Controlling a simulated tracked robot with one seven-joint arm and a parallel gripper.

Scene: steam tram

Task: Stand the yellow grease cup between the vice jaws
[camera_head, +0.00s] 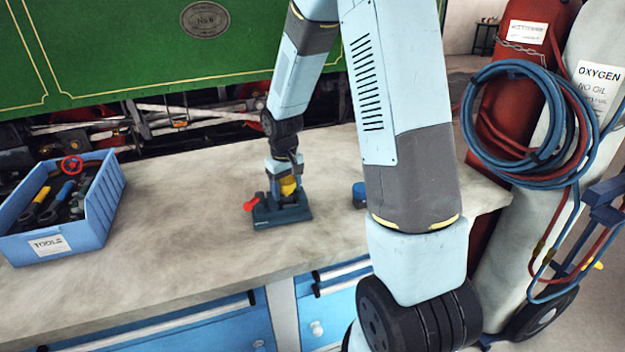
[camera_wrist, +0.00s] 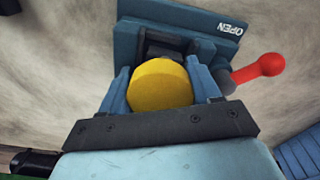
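The yellow grease cup (camera_head: 288,186) is at the vice, low under my gripper (camera_head: 286,178). In the wrist view the cup (camera_wrist: 160,85) shows its round yellow face between my two blue fingers (camera_wrist: 160,92), which appear to press on its sides. The dark teal vice (camera_head: 283,213) stands on the bench with its red-knobbed lever (camera_head: 251,203) at the left. In the wrist view the vice (camera_wrist: 180,20) carries the word OPEN, and its lever (camera_wrist: 260,72) points right. The cup hides its own base and most of the jaws, so I cannot tell whether it touches them.
A blue tool box (camera_head: 60,240) with several tools stands at the left of the bench (camera_head: 180,215). A small dark blue round object (camera_head: 359,194) sits right of the vice, partly behind my arm. Gas cylinders (camera_head: 540,180) with hoses stand beyond the right end.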

